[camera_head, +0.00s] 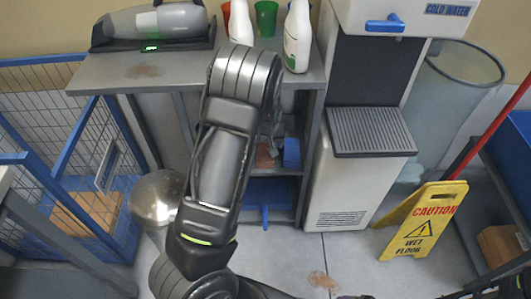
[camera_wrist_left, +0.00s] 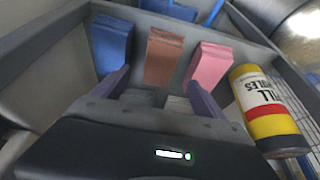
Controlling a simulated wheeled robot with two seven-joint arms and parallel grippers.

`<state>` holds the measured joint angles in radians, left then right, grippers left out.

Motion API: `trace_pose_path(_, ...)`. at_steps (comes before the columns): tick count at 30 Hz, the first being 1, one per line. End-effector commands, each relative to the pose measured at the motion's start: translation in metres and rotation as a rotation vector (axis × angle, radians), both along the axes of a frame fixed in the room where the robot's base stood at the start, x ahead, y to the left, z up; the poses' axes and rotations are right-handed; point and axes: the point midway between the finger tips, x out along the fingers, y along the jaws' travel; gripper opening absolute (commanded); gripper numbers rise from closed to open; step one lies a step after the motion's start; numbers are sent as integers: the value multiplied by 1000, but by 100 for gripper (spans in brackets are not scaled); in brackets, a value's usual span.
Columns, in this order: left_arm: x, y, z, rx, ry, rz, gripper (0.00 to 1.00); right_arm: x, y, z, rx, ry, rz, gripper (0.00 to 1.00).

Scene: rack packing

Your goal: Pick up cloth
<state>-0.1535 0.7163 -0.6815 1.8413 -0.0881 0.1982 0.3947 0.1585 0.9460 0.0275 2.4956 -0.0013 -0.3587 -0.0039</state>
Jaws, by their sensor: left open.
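Three folded cloths stand in a row in the left wrist view: a blue cloth (camera_wrist_left: 110,45), a brown cloth (camera_wrist_left: 163,57) and a pink cloth (camera_wrist_left: 208,65). My left gripper (camera_wrist_left: 158,82) is open and empty. Its two fingers point toward the row, with the brown cloth ahead between them; I cannot tell how far off it is. In the head view my left arm reaches over to the grey shelf, and the arm hides most of the gripper. The brown cloth (camera_head: 265,157) and the blue cloth (camera_head: 291,152) show in part on the shelf's middle level.
A yellow, red and white container (camera_wrist_left: 267,108) stands right of the cloths in the wrist view. White bottles (camera_head: 298,38), cups and a handheld vacuum (camera_head: 158,22) stand on the shelf top (camera_head: 105,80). A water cooler (camera_head: 340,185) and a yellow wet-floor sign (camera_head: 422,222) are to the right.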

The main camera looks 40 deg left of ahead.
Motion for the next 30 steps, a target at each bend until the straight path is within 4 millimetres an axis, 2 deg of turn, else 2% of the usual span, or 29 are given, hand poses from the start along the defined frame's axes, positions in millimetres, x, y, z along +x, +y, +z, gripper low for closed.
trace_pose_path(6, 6, 5, -21, 1, 1, 0, 82, 0, 0, -5, 0, 0, 0, 81)
trace_pose_path(17, 8, 6, -25, 0, 0, -1, 82, 0, 0, -5, 0, 0, 0, 81)
trace_pose_path(27, 21, 16, -65, 1, 2, -1, 82, 0, 0, -13, 0, 0, 0, 81)
trace_pose_path(30, 24, 17, -71, 0, 0, -2, 82, 0, 0, -14, 0, 0, 0, 81)
